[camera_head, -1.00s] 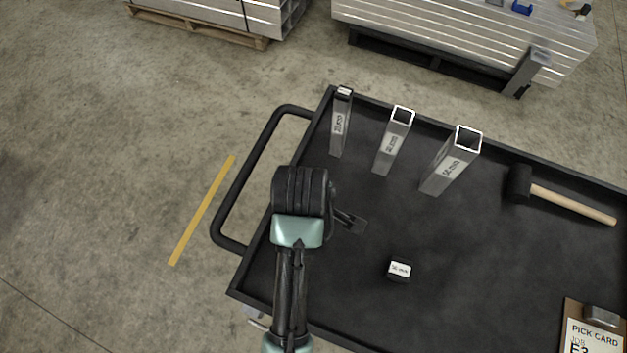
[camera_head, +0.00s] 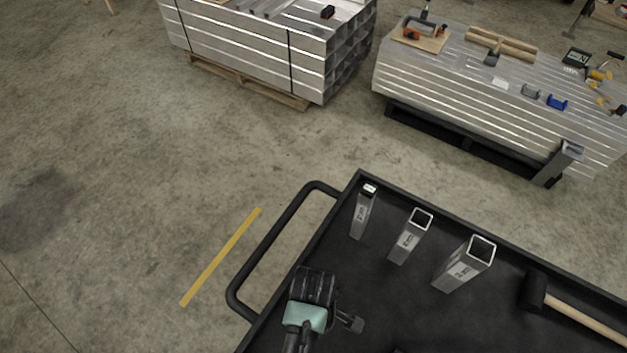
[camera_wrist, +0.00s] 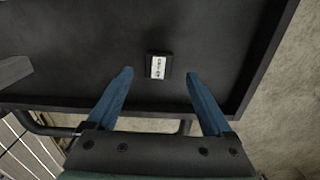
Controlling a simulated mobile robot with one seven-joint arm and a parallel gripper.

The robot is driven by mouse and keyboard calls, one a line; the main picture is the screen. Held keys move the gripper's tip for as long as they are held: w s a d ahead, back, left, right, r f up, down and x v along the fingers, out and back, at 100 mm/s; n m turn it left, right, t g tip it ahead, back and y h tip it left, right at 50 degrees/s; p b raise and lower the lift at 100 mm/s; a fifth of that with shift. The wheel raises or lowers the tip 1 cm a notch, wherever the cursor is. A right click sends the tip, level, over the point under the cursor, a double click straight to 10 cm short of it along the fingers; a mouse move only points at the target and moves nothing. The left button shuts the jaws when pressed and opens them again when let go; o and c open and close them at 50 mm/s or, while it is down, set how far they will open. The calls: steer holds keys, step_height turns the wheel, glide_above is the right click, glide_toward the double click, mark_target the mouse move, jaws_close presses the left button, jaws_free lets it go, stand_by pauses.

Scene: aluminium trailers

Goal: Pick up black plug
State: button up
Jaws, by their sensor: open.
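The black plug (camera_wrist: 158,66), a small dark block with a white printed label, lies on the black cart top in the wrist view. It sits near a corner of the cart, beyond and between my fingertips, with the label facing the camera. My gripper (camera_wrist: 157,75) is open, with its two blue fingers apart and nothing between them that I can see held. In the head view my gripper (camera_head: 350,322) is over the cart's left part. There the plug is almost wholly cut off by the bottom edge.
The cart (camera_head: 530,262) has a raised rim and a handle (camera_head: 262,250) at left. Three labelled square tubes (camera_head: 363,212) stand along its far side, with a mallet (camera_head: 535,291) to the right. Stacked aluminium profiles (camera_head: 250,45) lie beyond, across open floor.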

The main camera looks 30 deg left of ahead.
steer(key=shift+w+f, duration=0.1)
steer(key=shift+f, duration=2.45)
steer(key=shift+c, duration=0.2)
jaws_close()
steer(key=shift+r, duration=0.1)
